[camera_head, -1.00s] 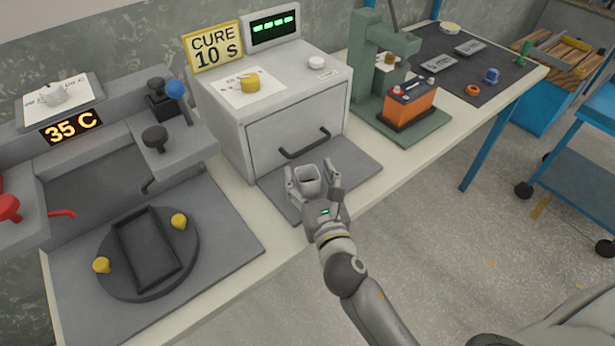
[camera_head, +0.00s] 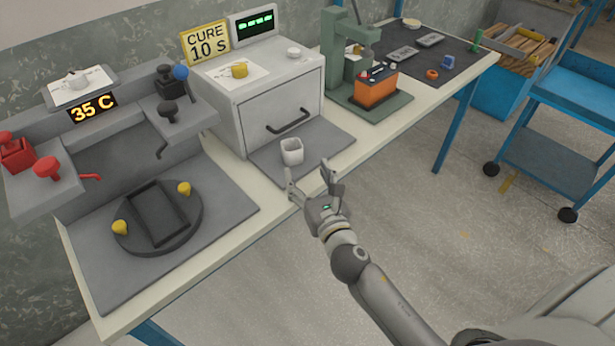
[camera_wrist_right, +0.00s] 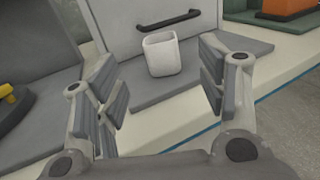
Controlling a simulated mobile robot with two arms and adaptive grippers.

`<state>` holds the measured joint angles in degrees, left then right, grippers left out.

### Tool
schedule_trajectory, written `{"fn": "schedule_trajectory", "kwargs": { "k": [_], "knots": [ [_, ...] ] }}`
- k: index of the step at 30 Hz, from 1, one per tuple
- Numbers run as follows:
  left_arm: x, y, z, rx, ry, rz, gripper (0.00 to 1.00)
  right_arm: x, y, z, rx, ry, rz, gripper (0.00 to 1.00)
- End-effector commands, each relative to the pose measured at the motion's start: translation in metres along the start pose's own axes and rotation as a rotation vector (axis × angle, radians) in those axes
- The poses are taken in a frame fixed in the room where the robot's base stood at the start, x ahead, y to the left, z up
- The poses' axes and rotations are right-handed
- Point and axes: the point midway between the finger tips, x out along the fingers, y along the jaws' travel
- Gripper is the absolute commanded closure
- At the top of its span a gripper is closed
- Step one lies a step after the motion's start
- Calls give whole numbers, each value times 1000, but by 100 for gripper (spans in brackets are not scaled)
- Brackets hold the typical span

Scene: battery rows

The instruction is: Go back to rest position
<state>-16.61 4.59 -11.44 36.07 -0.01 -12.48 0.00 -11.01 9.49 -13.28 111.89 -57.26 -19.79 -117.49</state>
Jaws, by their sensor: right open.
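My right gripper (camera_head: 310,178) is open and empty, just off the front edge of the bench. A small white cup (camera_head: 292,151) stands upright on the grey mat in front of the oven, apart from the fingers. In the right wrist view the cup (camera_wrist_right: 161,53) shows beyond and between the two spread fingers (camera_wrist_right: 158,95). My left gripper is in neither view now.
The bench (camera_head: 235,226) holds a white oven (camera_head: 262,92) with a dark handle, a round fixture (camera_head: 187,232) with yellow knobs, and a green press with an orange battery (camera_head: 376,89). A blue cart (camera_head: 565,130) stands at right. The floor in front is free.

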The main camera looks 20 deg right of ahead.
Motion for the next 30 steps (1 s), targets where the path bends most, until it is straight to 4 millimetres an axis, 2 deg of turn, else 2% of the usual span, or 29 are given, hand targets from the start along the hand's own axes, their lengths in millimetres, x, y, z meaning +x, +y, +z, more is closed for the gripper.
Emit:
{"fn": "schedule_trajectory", "kwargs": {
  "k": [8, 11, 14, 21, 25, 30],
  "knots": [
    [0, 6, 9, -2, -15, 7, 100, -1, 0, 0, 10, 3, -3, 35],
    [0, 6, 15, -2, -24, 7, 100, -5, -7, -3, 97, 22, -31, 35],
    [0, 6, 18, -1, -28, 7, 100, -15, -21, -11, 305, 69, -102, 35],
    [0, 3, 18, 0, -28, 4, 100, -65, -56, -52, 1051, 206, -406, 35],
    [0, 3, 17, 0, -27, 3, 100, -101, -61, -76, 1436, 259, -615, 35],
    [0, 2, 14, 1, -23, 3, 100, -156, -55, -103, 1877, 295, -939, 35]
  ]
}}
